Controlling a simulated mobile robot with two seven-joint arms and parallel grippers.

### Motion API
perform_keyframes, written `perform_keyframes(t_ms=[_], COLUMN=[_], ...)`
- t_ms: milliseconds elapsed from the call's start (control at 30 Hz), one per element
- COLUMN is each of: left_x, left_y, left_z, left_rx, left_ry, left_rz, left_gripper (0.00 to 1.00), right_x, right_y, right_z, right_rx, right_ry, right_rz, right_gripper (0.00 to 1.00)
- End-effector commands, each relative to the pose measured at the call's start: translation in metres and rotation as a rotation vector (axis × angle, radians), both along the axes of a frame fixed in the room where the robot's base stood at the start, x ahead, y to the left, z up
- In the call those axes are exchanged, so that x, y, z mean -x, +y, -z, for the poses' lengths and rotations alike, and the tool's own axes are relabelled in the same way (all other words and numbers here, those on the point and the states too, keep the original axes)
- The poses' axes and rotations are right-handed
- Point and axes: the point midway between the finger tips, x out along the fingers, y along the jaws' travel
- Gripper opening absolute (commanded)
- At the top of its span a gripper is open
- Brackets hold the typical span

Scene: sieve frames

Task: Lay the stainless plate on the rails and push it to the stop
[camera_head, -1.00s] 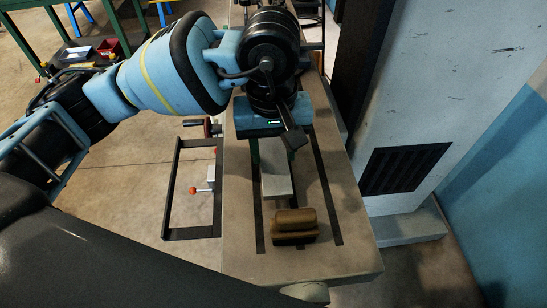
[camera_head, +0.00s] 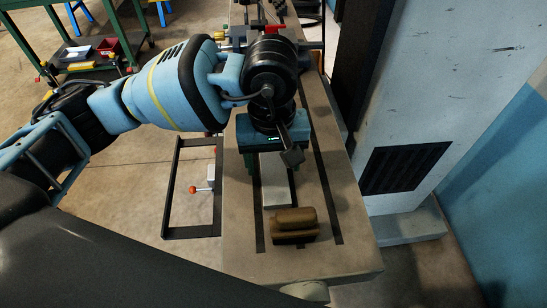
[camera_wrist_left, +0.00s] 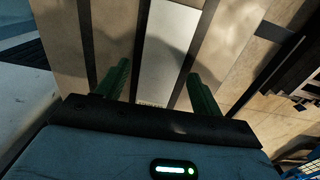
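The light grey metal plate (camera_head: 277,187) lies lengthwise on the bench top, its far part hidden under my left gripper. My left gripper (camera_head: 270,165) points down over it. In the left wrist view, the two green fingers of the left gripper (camera_wrist_left: 158,75) stand apart, one on each side of the plate (camera_wrist_left: 170,45). I see gaps between fingers and plate there, and nothing is gripped. I cannot make out the rails or the stop for sure; the far bench is partly hidden by my arm. My right gripper is out of view.
A brown block (camera_head: 295,224) sits just in front of the plate's near end. The bench (camera_head: 345,250) has long dark slots. Red and brass-coloured parts (camera_head: 275,30) stand at its far end. A grey machine column (camera_head: 420,110) rises on the right; a black frame (camera_head: 168,190) lies left.

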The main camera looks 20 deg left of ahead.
Motion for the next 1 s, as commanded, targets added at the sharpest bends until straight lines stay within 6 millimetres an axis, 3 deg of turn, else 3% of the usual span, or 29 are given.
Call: perform_keyframes(t_ms=[200,367,800,1000], left_x=[0.000,-0.001,0.000,0.000], left_y=[0.000,0.000,0.001,0.002], left_z=[-0.002,-0.016,-0.098,-0.119], left_rx=[0.000,0.001,0.001,0.000], left_ry=[-0.001,-0.004,-0.003,-0.001], left_rz=[0.000,0.000,0.001,-0.001], left_gripper=[0.67,0.67,0.67,0.67], right_x=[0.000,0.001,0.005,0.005], right_y=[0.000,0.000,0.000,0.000], right_z=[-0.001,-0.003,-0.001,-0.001], right_rx=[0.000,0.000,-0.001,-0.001], right_ry=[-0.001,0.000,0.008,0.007], right_rz=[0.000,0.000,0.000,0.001], right_gripper=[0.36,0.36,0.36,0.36])
